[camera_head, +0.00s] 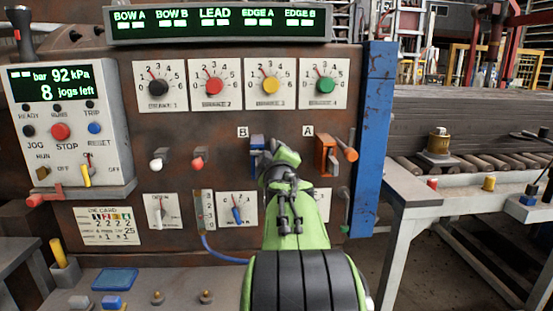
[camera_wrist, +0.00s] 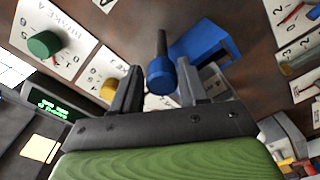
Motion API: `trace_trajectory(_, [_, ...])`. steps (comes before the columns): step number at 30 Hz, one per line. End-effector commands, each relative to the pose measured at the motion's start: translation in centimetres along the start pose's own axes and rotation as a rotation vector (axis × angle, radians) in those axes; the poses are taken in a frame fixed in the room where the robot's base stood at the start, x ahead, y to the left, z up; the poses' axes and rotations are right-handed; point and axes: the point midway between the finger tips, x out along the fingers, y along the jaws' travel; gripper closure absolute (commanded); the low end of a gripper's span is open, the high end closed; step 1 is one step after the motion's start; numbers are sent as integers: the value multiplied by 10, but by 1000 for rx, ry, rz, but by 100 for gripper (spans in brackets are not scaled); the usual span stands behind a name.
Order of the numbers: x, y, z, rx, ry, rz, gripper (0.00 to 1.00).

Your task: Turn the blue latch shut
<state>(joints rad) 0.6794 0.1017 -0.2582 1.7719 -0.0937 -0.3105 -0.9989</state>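The blue latch (camera_head: 257,143) is on the rusty brown panel beside the label B, and my gripper partly covers it in the head view. In the wrist view its blue block (camera_wrist: 207,43) shows at upper right, with a dark bar ending in a round blue knob (camera_wrist: 160,78). My gripper (camera_wrist: 159,66) is open, with one finger on each side of the knob. A gap shows on the left; the right finger is very close, and I cannot tell whether it touches. In the head view my gripper (camera_head: 272,160) is in front of the latch.
An orange latch (camera_head: 325,156) beside label A is just right of my gripper. Round dials (camera_head: 269,84) line the panel above, and a red knob (camera_head: 198,160) and a white knob (camera_head: 157,162) stick out at left. A blue post (camera_head: 371,140) edges the panel.

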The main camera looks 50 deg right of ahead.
Motion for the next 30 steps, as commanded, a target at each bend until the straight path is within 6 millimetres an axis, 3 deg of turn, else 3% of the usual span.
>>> trace_trajectory(3, [0, -1, 1, 0, -3, -3, 43])
trace_trajectory(10, [0, -2, 2, 0, -6, -5, 43])
trace_trajectory(13, [-9, -1, 2, 1, -6, -4, 43])
trace_trajectory(24, [-109, -1, 1, 2, -1, -3, 43])
trace_trajectory(30, [-148, 0, 1, 1, -3, -4, 43])
